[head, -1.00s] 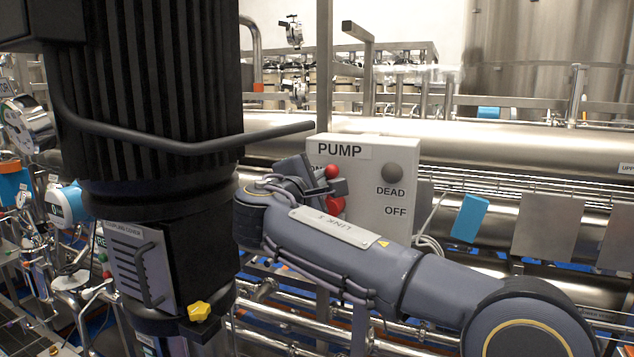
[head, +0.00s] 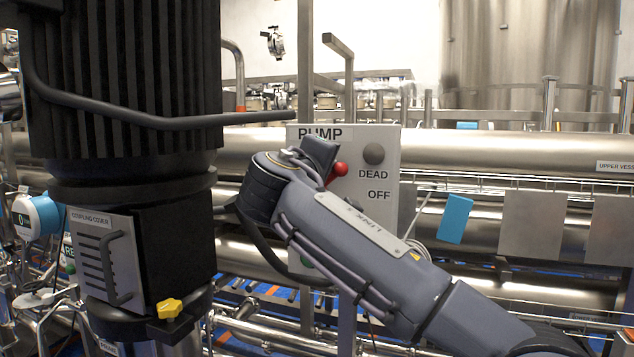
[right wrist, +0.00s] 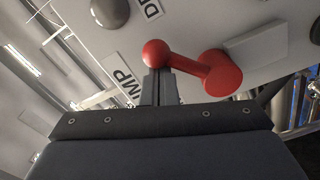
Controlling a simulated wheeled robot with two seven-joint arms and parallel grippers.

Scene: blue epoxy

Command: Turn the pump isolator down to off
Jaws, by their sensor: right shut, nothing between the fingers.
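The pump isolator is a grey box (head: 385,140) marked PUMP, DEAD and OFF. Its red lever ends in a ball knob (head: 340,169), with the rest hidden behind my right arm in the head view. In the right wrist view the red lever (right wrist: 190,66) runs from its round hub (right wrist: 222,73) to the ball. The lever leans up and right of the hub, away from OFF. My right gripper (right wrist: 160,76) is shut and empty, its fingertips right at the ball; whether they touch it I cannot tell. My left gripper is out of view.
A large black motor (head: 125,90) with a bent handle bar (head: 160,122) stands close on the left. A grey round knob (head: 374,153) is on the box above DEAD. Steel pipes run behind, and a blue tag (head: 455,218) hangs right of the box.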

